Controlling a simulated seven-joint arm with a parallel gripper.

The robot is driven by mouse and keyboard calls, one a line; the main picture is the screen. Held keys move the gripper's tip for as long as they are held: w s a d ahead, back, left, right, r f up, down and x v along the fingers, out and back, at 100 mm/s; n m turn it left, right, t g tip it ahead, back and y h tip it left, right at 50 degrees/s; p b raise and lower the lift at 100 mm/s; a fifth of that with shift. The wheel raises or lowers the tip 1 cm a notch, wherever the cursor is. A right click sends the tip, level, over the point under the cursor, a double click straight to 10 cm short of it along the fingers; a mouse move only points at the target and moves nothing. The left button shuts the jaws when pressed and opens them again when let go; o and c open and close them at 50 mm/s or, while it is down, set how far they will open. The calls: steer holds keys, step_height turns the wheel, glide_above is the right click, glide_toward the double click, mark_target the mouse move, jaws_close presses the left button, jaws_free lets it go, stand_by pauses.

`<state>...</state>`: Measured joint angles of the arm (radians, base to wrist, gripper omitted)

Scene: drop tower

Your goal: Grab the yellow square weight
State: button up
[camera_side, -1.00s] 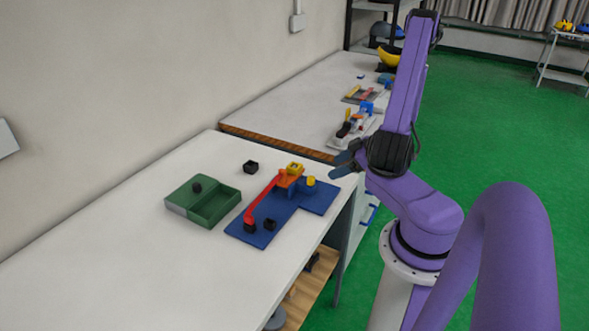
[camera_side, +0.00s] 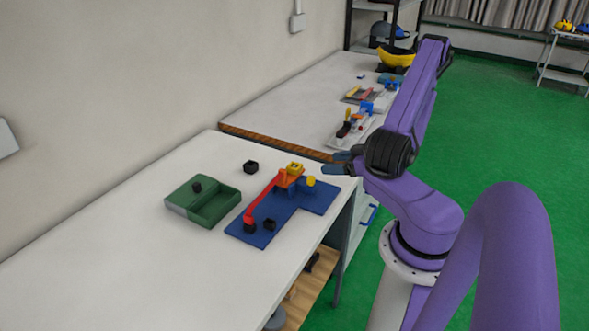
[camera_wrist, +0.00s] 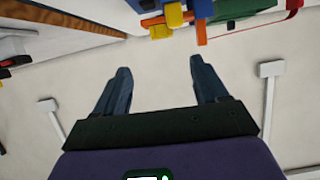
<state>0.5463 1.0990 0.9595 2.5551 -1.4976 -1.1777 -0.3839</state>
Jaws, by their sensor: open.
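The yellow square weight (camera_side: 295,168) sits on top of the orange block (camera_side: 287,180) of the drop tower, at the upper end of the red ramp (camera_side: 261,199). A small yellow round piece (camera_side: 311,181) stands just to its right. The tower's blue base (camera_side: 268,228) lies on the white table. My gripper (camera_side: 337,163) is open and empty, above the table's right end and apart from the tower, to its right. In the wrist view my open gripper (camera_wrist: 160,66) has nothing between its fingers. Yellow parts (camera_wrist: 174,14) show beyond them; which one is the square weight is unclear.
A green tray (camera_side: 215,207) holding a dark piece stands left of the tower. A small black block (camera_side: 250,167) lies behind it. Another table (camera_side: 290,100) with several items stands beyond. The white table's left part is clear.

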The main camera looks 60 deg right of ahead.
glide_toward(296, 166)
steer(key=x, duration=0.3)
steer(key=shift+w, duration=0.1)
steer(key=shift+x, duration=2.65)
steer(key=shift+a, duration=0.15)
